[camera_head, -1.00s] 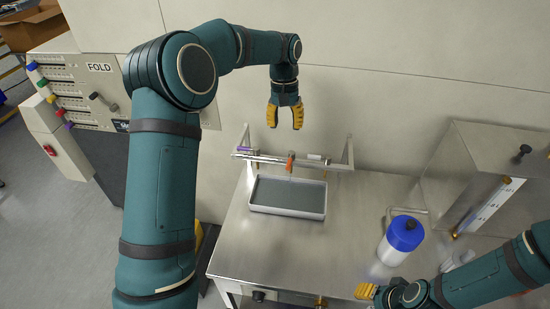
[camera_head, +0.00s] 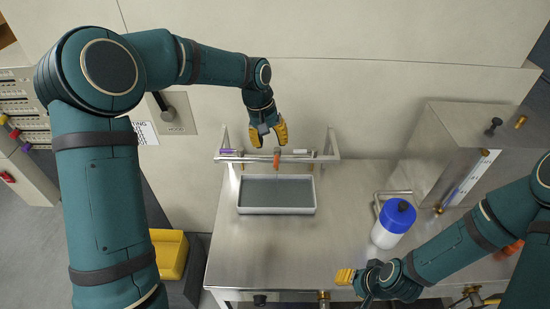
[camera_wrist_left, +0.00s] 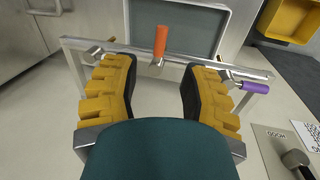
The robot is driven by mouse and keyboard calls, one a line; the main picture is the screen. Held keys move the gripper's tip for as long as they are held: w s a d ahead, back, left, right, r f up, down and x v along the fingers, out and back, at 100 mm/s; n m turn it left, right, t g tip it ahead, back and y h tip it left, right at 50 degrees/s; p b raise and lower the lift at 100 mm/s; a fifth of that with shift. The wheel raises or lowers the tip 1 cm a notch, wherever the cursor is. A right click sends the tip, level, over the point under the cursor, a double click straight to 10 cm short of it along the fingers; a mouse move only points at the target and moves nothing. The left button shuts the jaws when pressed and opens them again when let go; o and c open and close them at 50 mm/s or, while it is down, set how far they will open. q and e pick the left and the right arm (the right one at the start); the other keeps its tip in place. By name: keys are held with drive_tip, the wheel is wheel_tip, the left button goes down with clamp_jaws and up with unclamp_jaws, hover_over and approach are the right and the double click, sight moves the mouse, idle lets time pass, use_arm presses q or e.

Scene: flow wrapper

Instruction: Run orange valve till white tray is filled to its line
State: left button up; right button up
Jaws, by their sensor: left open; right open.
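The orange valve (camera_head: 277,158) is a small lever on the metal pipe rail (camera_head: 255,156) at the back of the steel table. It also shows in the left wrist view (camera_wrist_left: 160,42), upright between and beyond my fingers. The white tray (camera_head: 277,210) stands on the table below the rail, with a flat grey surface inside; its fill line cannot be made out. My left gripper (camera_head: 267,134) is open and empty, pointing down just above the orange valve, apart from it. My right gripper (camera_head: 355,281) is open near the table's front edge; its fingertips are partly hidden.
A purple valve (camera_head: 229,151) and a white one (camera_head: 300,151) flank the orange valve on the rail. A blue-capped white bottle (camera_head: 393,223) stands right of the tray, near a steel box (camera_head: 468,150). A yellow bin (camera_head: 169,254) sits left of the table.

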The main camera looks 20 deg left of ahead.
sight(276, 159)
use_arm(q)
drive_tip(key=f, duration=0.3)
drive_tip(key=d+f, duration=0.1)
drive_tip(key=f, duration=0.3)
drive_tip(key=shift+w+d, duration=0.15)
drive_tip(key=shift+d, duration=0.05)
clamp_jaws()
